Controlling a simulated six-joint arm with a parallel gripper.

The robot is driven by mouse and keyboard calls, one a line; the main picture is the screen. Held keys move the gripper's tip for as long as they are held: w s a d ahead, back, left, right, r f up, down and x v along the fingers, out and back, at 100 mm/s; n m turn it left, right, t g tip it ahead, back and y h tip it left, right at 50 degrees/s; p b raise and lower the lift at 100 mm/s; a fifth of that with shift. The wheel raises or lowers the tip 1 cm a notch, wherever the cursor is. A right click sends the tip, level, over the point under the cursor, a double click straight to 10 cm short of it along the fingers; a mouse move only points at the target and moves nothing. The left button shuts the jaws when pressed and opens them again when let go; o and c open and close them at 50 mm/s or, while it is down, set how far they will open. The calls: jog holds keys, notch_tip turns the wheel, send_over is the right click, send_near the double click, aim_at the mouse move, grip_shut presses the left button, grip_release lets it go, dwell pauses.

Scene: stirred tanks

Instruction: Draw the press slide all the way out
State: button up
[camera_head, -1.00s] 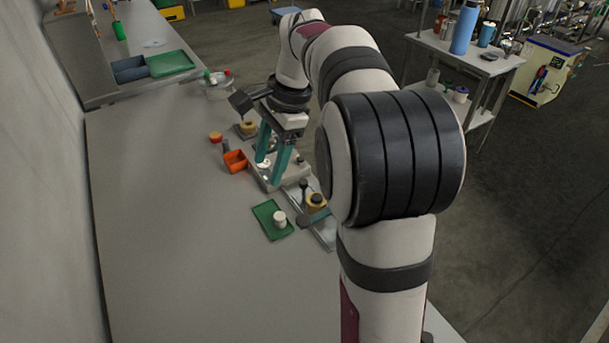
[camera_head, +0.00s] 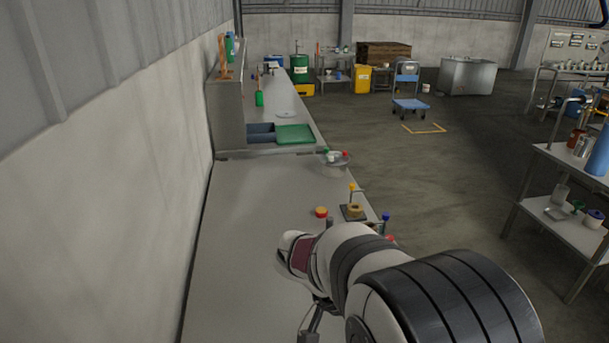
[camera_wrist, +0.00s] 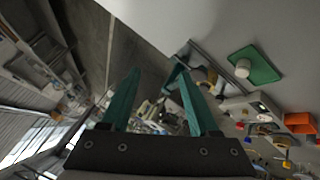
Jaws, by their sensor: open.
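My gripper (camera_wrist: 157,78) shows in the wrist view with two teal fingers apart and nothing between them. To its right, a grey metal strip (camera_wrist: 212,66) lies on the pale bench near a dark and yellow part. A light grey block (camera_wrist: 247,108) with small fittings sits just beyond. These look like the press area, but I cannot tell which part is the slide or how far out it stands. The right finger partly covers this area, with no clear contact visible.
In the wrist view, a green tray (camera_wrist: 268,68) holds a white cup (camera_wrist: 242,68), and an orange bin (camera_wrist: 299,122) stands at the right. In the head view, a round yellow part on a dark base (camera_head: 353,211) stands near the bench edge. The bench's left side is clear.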

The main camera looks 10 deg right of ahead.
jog(key=w+f+m+t+h, duration=0.1)
jog(key=w+f+t+h, duration=0.3)
jog(key=w, duration=0.5)
jog(key=w+f+m+t+h, duration=0.1)
jog(key=w+f+m, duration=0.1)
jog(key=w+f, duration=0.5)
jog(key=x, duration=0.5)
jog(key=w+r+x, duration=0.1)
jog(key=x, duration=0.4)
jog(key=w+r+x, duration=0.1)
jog(key=x, duration=0.4)
jog(key=shift+w+d, duration=0.2)
jog(key=shift+d, duration=0.35)
grip_shut()
jog(key=shift+w+h, duration=0.1)
jog(key=shift+h, duration=0.2)
